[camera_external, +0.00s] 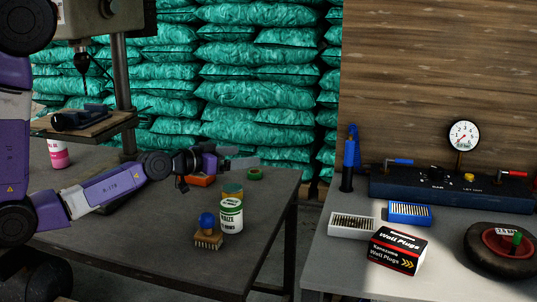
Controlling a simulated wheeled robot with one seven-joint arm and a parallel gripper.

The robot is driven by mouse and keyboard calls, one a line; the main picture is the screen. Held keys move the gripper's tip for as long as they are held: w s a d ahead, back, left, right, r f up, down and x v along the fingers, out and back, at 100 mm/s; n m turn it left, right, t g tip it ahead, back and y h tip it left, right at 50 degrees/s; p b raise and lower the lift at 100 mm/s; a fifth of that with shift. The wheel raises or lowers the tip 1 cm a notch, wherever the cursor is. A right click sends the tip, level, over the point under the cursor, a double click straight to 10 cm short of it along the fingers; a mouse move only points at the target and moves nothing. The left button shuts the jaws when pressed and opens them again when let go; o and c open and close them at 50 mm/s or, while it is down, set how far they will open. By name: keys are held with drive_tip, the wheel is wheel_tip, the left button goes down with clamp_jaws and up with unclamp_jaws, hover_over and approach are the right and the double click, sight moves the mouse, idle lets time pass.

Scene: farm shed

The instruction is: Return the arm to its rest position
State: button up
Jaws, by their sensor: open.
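My purple and grey arm reaches in from the left edge, low over the left table (225,275). My gripper (243,163) is at its end, pointing right, with its fingers spread apart and nothing seen between them. It is above the table's far part, near a green tape roll (255,174) and an orange-red item (201,181) that my wrist partly hides. The gap between my gripper and these things cannot be told from this one view.
A white and green can (231,217), a second can (232,190) and a blue-knobbed brush (208,232) stand in front of my gripper. A drill press (120,80) stands behind my arm.

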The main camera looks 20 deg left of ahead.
drive_tip(key=s+a+r+n+y, duration=0.1)
drive_tip(key=s+a+n+y, duration=0.1)
drive_tip(key=s+a, duration=0.6)
drive_tip(key=s+a+r+n+t+y, duration=0.1)
drive_tip(key=s+a+y, duration=0.3)
drive_tip(key=s+a, duration=0.4)
drive_tip(key=s+a+r+n+y, duration=0.3)
drive_tip(key=s+a+n, duration=0.1)
drive_tip(key=s+a, duration=0.5)
drive_tip(key=shift+t+y, duration=0.4)
